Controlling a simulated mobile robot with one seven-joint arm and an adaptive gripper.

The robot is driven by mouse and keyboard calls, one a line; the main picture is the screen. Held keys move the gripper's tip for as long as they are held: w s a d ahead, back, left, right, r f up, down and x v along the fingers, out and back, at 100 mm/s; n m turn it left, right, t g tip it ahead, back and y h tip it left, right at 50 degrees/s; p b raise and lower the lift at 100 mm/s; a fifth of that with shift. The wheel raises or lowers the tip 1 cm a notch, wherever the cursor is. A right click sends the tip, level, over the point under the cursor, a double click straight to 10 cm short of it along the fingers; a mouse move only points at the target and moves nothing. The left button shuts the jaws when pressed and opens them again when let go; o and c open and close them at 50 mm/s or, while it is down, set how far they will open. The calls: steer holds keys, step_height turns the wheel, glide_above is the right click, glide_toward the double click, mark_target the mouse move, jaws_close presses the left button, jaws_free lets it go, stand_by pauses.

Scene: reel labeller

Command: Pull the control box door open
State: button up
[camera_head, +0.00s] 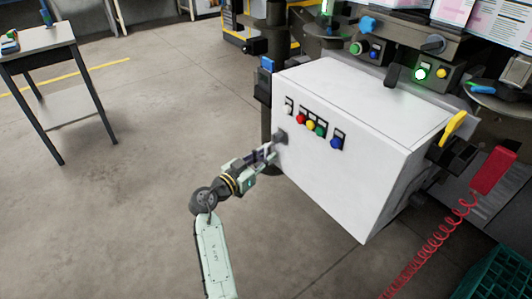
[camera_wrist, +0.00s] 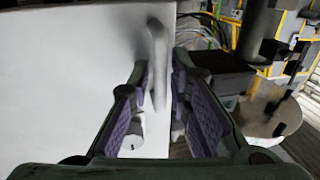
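The control box (camera_head: 345,150) is a large white cabinet hanging in the middle of the head view. Its front door (camera_head: 335,185) looks flush with the box, with no gap that I can see. My gripper (camera_head: 268,152) is at that handle. In the wrist view, the pale handle (camera_wrist: 158,60) stands between the two purple-padded fingers of my gripper (camera_wrist: 160,80), which are apart on either side of it. Contact with the handle cannot be told. The white door face (camera_wrist: 65,80) fills the left of the wrist view.
Red, yellow, green, blue and white buttons (camera_head: 310,125) line the door's upper part. A red box with a coiled cable (camera_head: 494,171) hangs at right, above a green crate (camera_head: 503,275). A small table (camera_head: 45,38) stands at far left. The floor left of the box is clear.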

steer(key=shift+w+d, duration=0.15)
steer(key=shift+c, duration=0.2)
jaws_close()
stand_by(0.5)
